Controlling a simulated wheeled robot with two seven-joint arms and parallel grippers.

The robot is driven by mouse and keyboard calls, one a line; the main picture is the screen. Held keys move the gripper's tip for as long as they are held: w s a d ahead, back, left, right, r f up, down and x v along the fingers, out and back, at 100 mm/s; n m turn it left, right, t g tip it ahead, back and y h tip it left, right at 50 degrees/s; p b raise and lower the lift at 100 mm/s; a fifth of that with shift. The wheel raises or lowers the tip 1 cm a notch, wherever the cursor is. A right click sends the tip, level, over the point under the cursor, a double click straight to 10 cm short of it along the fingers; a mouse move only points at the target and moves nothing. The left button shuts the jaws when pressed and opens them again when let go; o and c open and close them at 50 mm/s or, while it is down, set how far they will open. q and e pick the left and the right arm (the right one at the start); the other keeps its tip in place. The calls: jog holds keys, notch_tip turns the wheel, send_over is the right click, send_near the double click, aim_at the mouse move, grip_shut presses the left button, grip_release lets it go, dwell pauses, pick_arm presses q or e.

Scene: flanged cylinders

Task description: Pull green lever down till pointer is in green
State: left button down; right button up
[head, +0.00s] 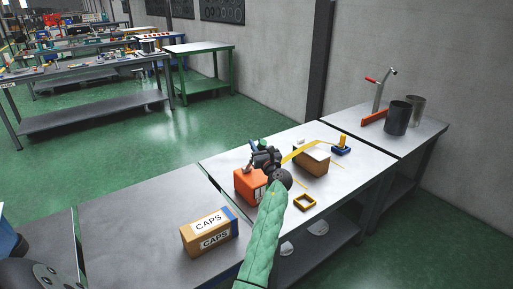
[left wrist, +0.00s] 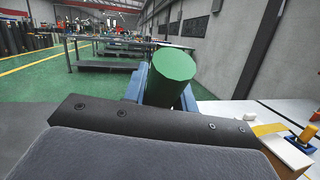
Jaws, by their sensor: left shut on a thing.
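The green lever's round grip (left wrist: 174,66) shows in the left wrist view between the blue fingers of my left gripper (left wrist: 162,90). In the head view my left gripper (head: 262,156) is over an orange box (head: 246,186) on the light bench, and a small green end of the lever (head: 262,143) shows above it. The gripper is shut on the lever's grip. The rest of the lever is hidden by my gripper and wrist. A pale face with dark marks shows on the orange box beside my arm; I cannot make out a pointer or green zone. My right gripper is not in view.
A cardboard box (head: 311,160) with a yellow strip above it and a blue block with a yellow post (head: 341,147) stand right of my gripper. A CAPS box (head: 209,232) is on the grey bench at left.

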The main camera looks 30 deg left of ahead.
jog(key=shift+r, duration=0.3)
pick_arm(q)
jog(key=c, duration=1.1)
grip_release()
jog(key=shift+d, duration=0.1)
jog(key=shift+f, duration=0.1)
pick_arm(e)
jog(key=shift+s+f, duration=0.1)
pick_arm(q)
jog(key=shift+s+d+f, duration=0.1)
jog(key=shift+s+d, duration=0.05)
jog(key=shift+d, duration=0.05)
jog(key=b+v, duration=0.2)
jog(key=v, duration=0.5)
jog(key=shift+s+d, duration=0.1)
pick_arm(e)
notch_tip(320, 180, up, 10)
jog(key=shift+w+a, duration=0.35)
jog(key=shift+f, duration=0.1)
